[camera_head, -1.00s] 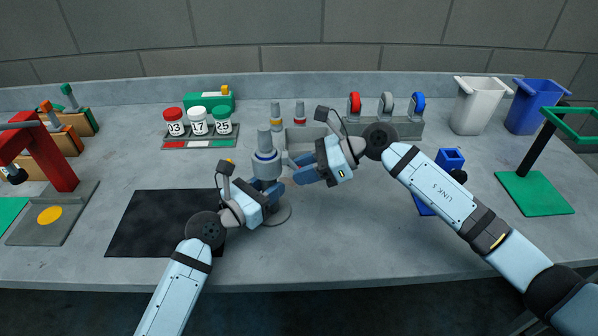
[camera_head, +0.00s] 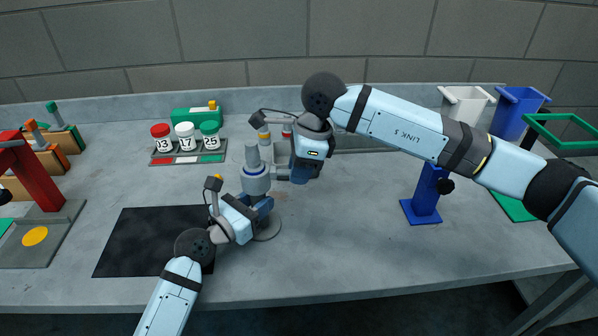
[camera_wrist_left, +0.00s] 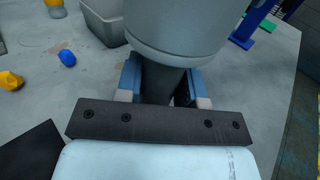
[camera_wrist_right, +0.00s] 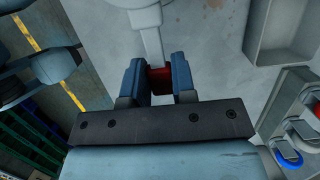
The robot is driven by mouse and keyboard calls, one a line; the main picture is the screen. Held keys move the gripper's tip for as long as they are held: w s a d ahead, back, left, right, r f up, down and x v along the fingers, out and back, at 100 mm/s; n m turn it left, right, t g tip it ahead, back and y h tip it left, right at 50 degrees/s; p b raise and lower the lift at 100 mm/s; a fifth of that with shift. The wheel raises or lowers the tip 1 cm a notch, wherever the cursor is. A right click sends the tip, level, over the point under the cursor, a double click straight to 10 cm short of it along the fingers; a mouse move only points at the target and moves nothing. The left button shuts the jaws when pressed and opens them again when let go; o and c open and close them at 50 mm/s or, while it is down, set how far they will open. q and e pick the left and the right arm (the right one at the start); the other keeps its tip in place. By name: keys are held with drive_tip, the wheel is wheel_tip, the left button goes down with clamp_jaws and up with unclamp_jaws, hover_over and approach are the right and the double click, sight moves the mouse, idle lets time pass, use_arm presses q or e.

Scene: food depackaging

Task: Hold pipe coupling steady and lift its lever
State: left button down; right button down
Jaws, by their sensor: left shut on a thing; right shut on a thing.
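The grey pipe coupling (camera_head: 256,182) stands upright on a round base near the middle of the table. My left gripper (camera_head: 264,208) is shut on its lower body. In the left wrist view, the coupling's wide upper body (camera_wrist_left: 180,30) rises above the fingers, with its darker neck (camera_wrist_left: 162,85) between them. In the head view my right gripper hides the lever's end.
A dark mat (camera_head: 150,240) lies left of the coupling. A grey bin (camera_head: 285,160) is close behind my right gripper. A rack of lidded jars (camera_head: 187,158) stands behind left. A blue stand (camera_head: 425,195) is at right. The table front between the mat and the stand is clear.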

use_arm(q)
drive_tip(key=shift+d, duration=0.1)
use_arm(e)
drive_tip(key=shift+a+r+h, duration=0.15)
drive_tip(key=shift+r+h, duration=0.1)
drive_tip(key=shift+h, duration=0.35)
use_arm(q)
drive_tip(key=shift+r, duration=0.1)
use_arm(e)
drive_tip(key=c, duration=0.9)
unclamp_jaws()
drive_tip(key=shift+r, duration=0.1)
drive_tip(key=r, duration=0.4)
drive_tip(key=d+r, duration=0.1)
drive_tip(key=r, duration=0.6)
drive_tip(key=shift+d+r, duration=0.3)
drive_tip(key=shift+r, duration=0.1)
